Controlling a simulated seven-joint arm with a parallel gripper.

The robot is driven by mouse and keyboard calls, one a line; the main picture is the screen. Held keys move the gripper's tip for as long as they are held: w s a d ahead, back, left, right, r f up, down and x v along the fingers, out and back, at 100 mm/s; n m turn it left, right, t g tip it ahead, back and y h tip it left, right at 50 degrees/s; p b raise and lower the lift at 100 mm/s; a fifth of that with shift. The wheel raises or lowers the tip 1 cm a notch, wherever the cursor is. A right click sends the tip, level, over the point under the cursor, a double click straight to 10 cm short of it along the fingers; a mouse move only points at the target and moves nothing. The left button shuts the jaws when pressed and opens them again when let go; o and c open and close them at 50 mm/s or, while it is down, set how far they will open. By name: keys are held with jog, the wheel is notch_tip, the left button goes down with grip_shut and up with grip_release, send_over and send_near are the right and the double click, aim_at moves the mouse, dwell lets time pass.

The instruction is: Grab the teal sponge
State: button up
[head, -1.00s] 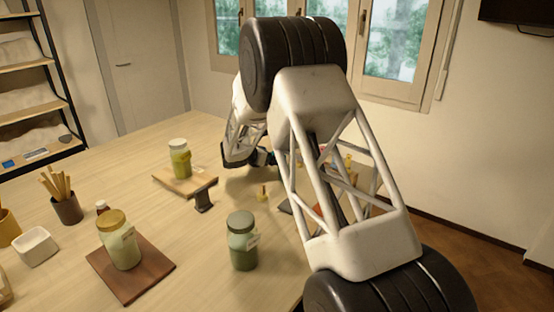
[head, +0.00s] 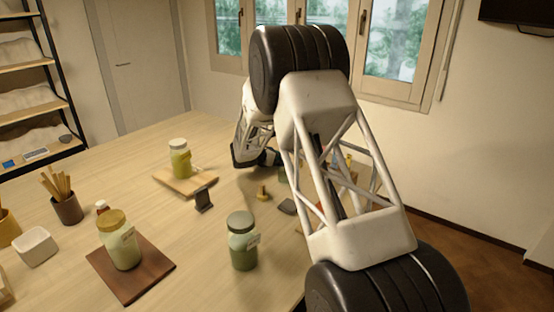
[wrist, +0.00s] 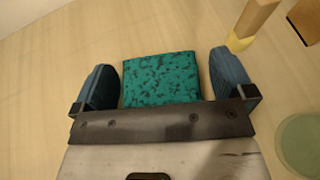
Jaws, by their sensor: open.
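The teal sponge (wrist: 160,79), a flat block with dark speckles, lies on the pale wooden table in the wrist view. My gripper (wrist: 160,60) is open, with one blue-grey finger on each side of the sponge. A gap shows between each finger and the sponge. The sponge's near edge meets the dark plate of my gripper in the picture, so that part may be hidden. In the head view my arm covers most of the area around the gripper, and I cannot make out the sponge there with certainty.
A yellow-tipped wooden piece (wrist: 252,22) lies close to the right finger, with a pale green round thing (wrist: 302,143) lower right. In the head view, a dark green jar (head: 242,241), a dark stand (head: 203,199) and a jar on a board (head: 180,158) stand left of my arm.

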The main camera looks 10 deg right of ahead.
jog(key=c, duration=0.9)
jog(key=shift+r, duration=0.15)
notch_tip(320, 180, up, 10)
jog(key=shift+f, duration=0.15)
dwell(0.5)
